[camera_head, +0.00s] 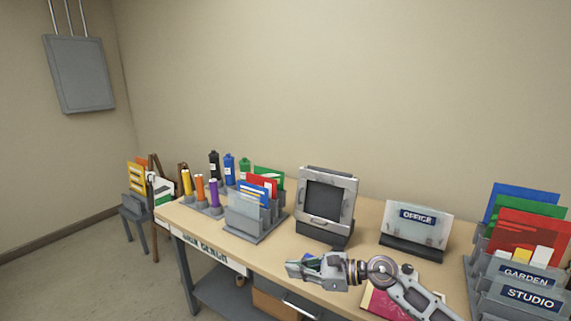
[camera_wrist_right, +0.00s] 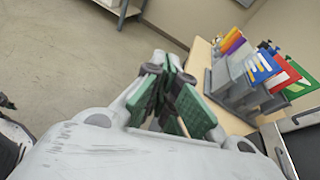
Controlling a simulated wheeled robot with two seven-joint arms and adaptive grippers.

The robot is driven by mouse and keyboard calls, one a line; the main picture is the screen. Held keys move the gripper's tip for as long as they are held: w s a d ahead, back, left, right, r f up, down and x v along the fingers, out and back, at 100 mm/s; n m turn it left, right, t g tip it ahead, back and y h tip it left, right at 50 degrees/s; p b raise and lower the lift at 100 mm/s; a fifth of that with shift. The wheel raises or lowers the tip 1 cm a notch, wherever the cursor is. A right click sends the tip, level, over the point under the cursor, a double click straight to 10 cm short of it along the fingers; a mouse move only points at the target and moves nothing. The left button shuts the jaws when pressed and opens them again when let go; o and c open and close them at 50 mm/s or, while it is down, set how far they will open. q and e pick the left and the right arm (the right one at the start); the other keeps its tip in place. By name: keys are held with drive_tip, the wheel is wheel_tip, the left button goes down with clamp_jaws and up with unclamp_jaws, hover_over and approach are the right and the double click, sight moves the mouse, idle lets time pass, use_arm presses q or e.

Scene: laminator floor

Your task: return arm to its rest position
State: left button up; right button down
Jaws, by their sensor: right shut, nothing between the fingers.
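My right gripper (camera_head: 304,266) reaches in from the lower right in the head view and hovers over the front edge of the bench (camera_head: 362,218). Its fingers point left. In the right wrist view the gripper (camera_wrist_right: 172,112) has its green-padded fingers together with nothing between them. Beyond the fingers I see the floor and the bench edge. My left gripper does not show in either view.
A grey laminator-like machine (camera_head: 326,204) stands behind the gripper. A file rack (camera_head: 247,215) with cards and bottles is to its left. An OFFICE sign holder (camera_head: 416,226) and a STUDIO rack (camera_head: 528,300) are to the right. A pink folder (camera_head: 378,303) lies under my arm.

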wheel_tip(320, 180, up, 7)
drive_tip(key=m+t+y, duration=0.2)
drive_tip(key=m+t, duration=0.4)
drive_tip(key=m, duration=0.3)
drive_tip(key=w+d+r+m+t+h, duration=0.15)
drive_tip(key=d+m+t+h, duration=0.45)
drive_tip(key=m, duration=0.7)
drive_tip(key=s+d+f+m+g+h, duration=0.1)
drive_tip(key=s+d+f+m+h, duration=0.1)
drive_tip(key=d+f+m+h, duration=0.65)
drive_tip(key=s+d+f+m+g+h, duration=0.1)
drive_tip(key=s+d+f+m+h, duration=0.2)
drive_tip(key=f+m, duration=0.55)
drive_tip(key=s+d+f+m+g+y, duration=0.1)
drive_tip(key=s+f+m+g, duration=0.45)
drive_tip(key=s, duration=0.55)
drive_tip(key=s+d+f+m+g, duration=0.1)
drive_tip(key=s+f+m+g, duration=0.45)
drive_tip(key=s, duration=0.55)
wheel_tip(320, 180, down, 32)
drive_tip(key=s+d+g, duration=0.1)
drive_tip(key=s, duration=0.1)
drive_tip(key=s+d+f, duration=0.3)
drive_tip(key=s+f, duration=0.7)
drive_tip(key=s, duration=0.1)
drive_tip(key=s+d+f+g, duration=0.1)
drive_tip(key=s+d+f, duration=0.2)
drive_tip(key=s+f, duration=0.7)
drive_tip(key=shift+s+f+g, duration=0.3)
drive_tip(key=shift+s, duration=0.1)
